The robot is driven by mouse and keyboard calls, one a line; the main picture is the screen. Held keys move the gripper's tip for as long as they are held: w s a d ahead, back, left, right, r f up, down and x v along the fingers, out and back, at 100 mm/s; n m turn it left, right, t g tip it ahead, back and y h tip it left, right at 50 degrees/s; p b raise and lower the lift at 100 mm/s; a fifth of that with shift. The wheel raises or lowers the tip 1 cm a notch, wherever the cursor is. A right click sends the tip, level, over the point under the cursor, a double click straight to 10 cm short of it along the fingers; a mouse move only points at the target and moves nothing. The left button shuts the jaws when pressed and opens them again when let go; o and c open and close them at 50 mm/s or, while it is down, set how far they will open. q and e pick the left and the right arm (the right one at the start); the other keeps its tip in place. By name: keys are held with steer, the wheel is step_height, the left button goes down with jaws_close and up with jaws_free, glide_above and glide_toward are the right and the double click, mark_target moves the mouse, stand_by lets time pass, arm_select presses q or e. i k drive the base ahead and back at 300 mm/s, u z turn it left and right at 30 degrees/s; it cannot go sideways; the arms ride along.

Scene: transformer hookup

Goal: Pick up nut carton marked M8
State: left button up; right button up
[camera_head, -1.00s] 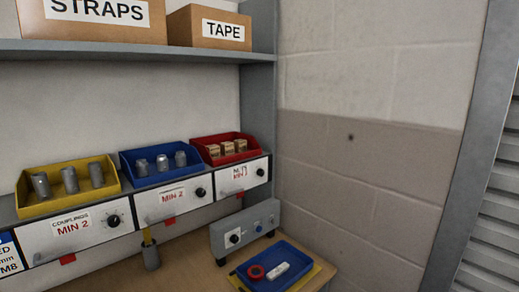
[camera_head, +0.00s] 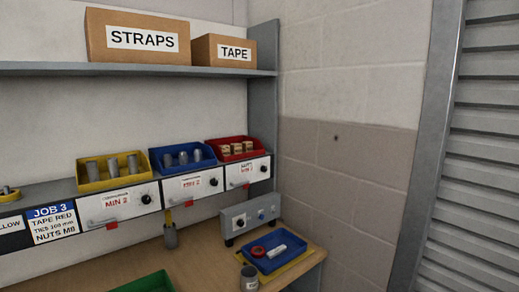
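Several small tan nut cartons (camera_head: 237,148) stand in a row in the red bin (camera_head: 215,153) at the right end of the lower shelf. Their markings are too small to read, so I cannot tell which is M8. A label under the red bin appears to read NUTS. The job card (camera_head: 53,224) at the left lists tape red, ties and nuts M8. Neither of my grippers shows in the head view.
A blue bin (camera_head: 157,166) and yellow bin (camera_head: 84,183) hold grey cylinders. On the wooden bench (camera_head: 200,262) are a blue tray (camera_head: 302,257) with a red ring and white item, a grey control box (camera_head: 232,215), a grey can (camera_head: 249,279) and a green tray (camera_head: 150,284).

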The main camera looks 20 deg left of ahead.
mark_target(248, 146)
steer(key=z, duration=0.65)
steer(key=i, duration=1.2)
steer(key=u, duration=0.4)
